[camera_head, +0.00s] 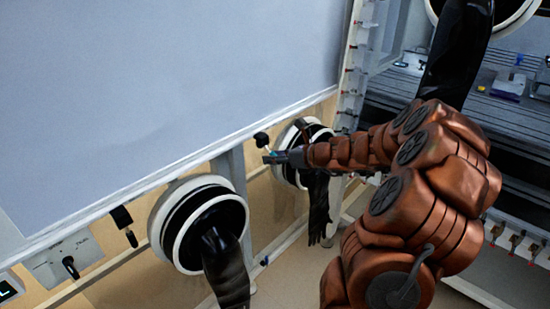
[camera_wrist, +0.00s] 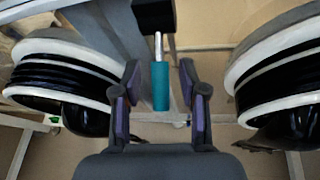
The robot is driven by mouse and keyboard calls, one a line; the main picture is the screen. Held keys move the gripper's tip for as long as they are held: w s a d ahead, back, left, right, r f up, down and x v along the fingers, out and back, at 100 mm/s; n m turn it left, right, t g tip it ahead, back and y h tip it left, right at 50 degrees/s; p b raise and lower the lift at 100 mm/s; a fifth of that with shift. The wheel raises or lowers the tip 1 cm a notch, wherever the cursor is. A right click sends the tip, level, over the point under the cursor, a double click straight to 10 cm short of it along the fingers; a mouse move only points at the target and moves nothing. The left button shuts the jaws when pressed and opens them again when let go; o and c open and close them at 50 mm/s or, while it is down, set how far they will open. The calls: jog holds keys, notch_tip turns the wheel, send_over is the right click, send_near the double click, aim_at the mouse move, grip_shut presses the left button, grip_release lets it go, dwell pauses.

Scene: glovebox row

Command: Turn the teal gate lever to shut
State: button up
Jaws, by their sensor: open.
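The teal gate lever (camera_wrist: 160,88) hangs down in the wrist view, a teal grip on a thin metal shaft below a black block (camera_wrist: 154,15). My gripper (camera_wrist: 158,76) is open, with one finger on each side of the teal grip and a visible gap on both sides. In the head view my gripper (camera_head: 272,157) is at the panel's lower edge, just below a black block (camera_head: 261,139). Only a small bit of teal shows there; the gripper hides the rest of the lever.
Round white-rimmed glove ports with black gloves flank the lever: a left port (camera_wrist: 62,75) and a right port (camera_wrist: 285,70). Another black lever (camera_head: 124,222) and a switch plate (camera_head: 70,262) are further left. A bench (camera_head: 480,100) stands behind my arm.

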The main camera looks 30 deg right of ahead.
jog(key=shift+c, duration=0.3)
grip_shut()
dwell(0.3)
